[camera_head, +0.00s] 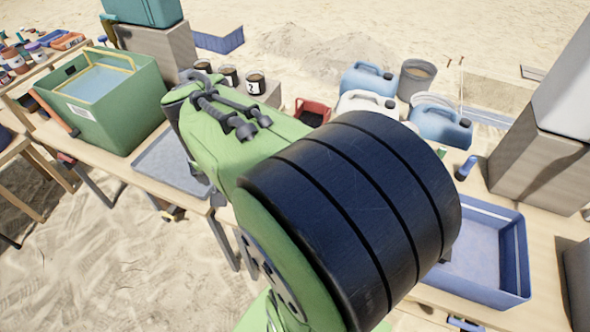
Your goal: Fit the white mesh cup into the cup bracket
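I cannot make out the white mesh cup or the cup bracket in the head view. My green arm with its broad black band fills the middle of the picture and hides much of the table behind it. My gripper is not in view, so I cannot see whether it holds anything. Several small dark cups (255,84) with white number labels stand behind the arm. They do not look like a white mesh cup, and no bracket can be made out around them.
A green bin (103,121) and a shallow grey tray (165,164) are on the left. A blue tray (497,292) is at the lower right. Blue jugs (366,80), a white jug (367,101), a grey bucket (415,80) and a red crate (313,106) stand behind my arm.

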